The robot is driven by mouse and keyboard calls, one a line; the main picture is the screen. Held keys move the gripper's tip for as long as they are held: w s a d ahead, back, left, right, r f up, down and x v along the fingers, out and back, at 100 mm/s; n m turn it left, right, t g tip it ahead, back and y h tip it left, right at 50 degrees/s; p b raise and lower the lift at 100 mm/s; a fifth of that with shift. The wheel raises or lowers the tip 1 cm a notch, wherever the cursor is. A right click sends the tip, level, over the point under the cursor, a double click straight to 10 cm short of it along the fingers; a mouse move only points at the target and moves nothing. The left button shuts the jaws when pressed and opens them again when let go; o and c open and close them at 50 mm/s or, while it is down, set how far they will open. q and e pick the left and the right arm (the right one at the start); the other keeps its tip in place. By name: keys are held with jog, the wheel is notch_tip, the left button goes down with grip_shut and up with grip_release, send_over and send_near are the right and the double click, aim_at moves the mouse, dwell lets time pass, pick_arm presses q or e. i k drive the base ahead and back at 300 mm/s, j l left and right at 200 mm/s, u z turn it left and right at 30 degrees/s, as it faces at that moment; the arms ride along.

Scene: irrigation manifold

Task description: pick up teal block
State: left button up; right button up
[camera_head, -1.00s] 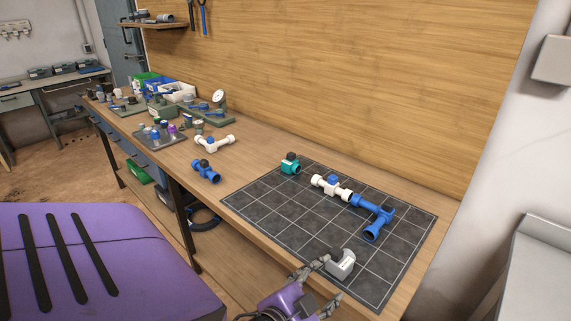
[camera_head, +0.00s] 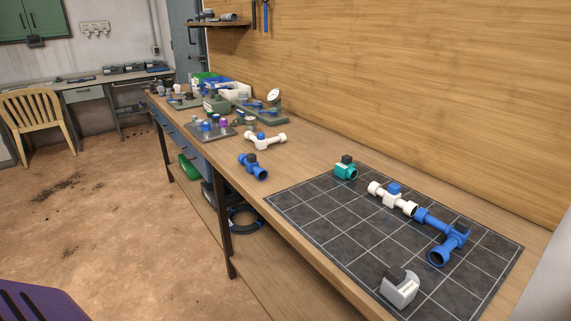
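The teal block (camera_head: 345,171) is a small teal fitting with a dark top. It sits at the far left edge of the dark gridded mat (camera_head: 335,225) on the wooden bench. Left of it, a blue valve fitting (camera_head: 253,167) lies on bare wood. Right of it on the mat is a white fitting with a blue knob (camera_head: 391,195), end to end with a blue tee pipe (camera_head: 441,236). Neither of my grippers is in view.
A grey-white clip-like part (camera_head: 399,287) stands near the mat's front. A white tee (camera_head: 265,140), a parts tray (camera_head: 213,131) and bins (camera_head: 235,91) lie farther left. Open floor (camera_head: 110,215) lies left of the bench; a wooden chair (camera_head: 38,122) stands beyond.

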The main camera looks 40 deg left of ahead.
aim_at(344, 170)
jog(key=k+l+u, duration=0.1)
jog(key=l+u, duration=0.2)
jog(key=u, duration=0.15)
jog(key=k+l+u, duration=0.1)
jog(key=l+u, duration=0.15)
jog(key=u, duration=0.2)
